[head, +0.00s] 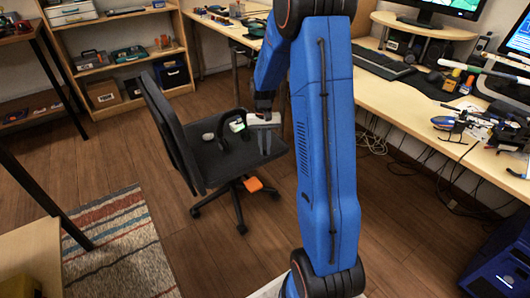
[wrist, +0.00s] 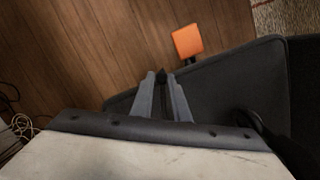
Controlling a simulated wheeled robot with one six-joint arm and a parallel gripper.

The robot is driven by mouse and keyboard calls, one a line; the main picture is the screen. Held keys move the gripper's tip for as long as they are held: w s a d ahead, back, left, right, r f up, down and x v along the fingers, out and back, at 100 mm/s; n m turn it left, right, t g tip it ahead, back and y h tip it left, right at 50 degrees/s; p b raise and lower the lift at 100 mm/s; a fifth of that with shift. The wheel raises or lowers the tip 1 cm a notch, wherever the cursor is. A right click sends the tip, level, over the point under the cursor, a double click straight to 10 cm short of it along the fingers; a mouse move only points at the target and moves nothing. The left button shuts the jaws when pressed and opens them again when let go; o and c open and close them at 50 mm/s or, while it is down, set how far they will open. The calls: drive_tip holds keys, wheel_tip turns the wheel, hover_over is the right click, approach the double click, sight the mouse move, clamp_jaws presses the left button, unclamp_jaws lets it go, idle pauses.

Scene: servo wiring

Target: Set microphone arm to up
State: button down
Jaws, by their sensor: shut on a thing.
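My gripper (head: 266,150) hangs above the front right part of the black chair's seat in the head view. In the wrist view, the grey fingers of my gripper (wrist: 162,80) are close together over the seat's edge, with a thin dark thing (wrist: 161,76) between their tips. I cannot tell what this thing is. I cannot pick out a microphone arm with certainty in either view. A pale banded rod (head: 490,70) slants over the right desk, but what it is stays unclear. My blue arm hides the middle of the head view.
The office chair (head: 176,130) stands on the wooden floor, with small pale items on its seat. An orange square (head: 253,184) is beside its base and shows in the wrist view (wrist: 187,41). The right desk (head: 400,97) holds monitors, a keyboard and a small helicopter (head: 470,125).

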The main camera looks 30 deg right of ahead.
drive_tip(key=r+g, duration=0.1)
drive_tip(key=w+r+g, duration=0.1)
drive_tip(key=r+g, duration=0.1)
drive_tip(key=shift+w+r, duration=0.1)
drive_tip(key=shift+r, duration=0.2)
drive_tip(key=shift+w+a+r+g+h, duration=0.15)
drive_tip(key=shift+w+r+g, duration=0.15)
drive_tip(key=shift+r+g, duration=0.3)
drive_tip(key=shift+w+d+r+g+h, duration=0.15)
drive_tip(key=shift+w+r+g, duration=0.15)
drive_tip(key=shift+r+g, duration=0.3)
drive_tip(key=shift+a+r, duration=0.1)
drive_tip(key=c, duration=1.7)
unclamp_jaws()
drive_tip(key=v, duration=1.7)
drive_tip(key=shift+r, duration=0.2)
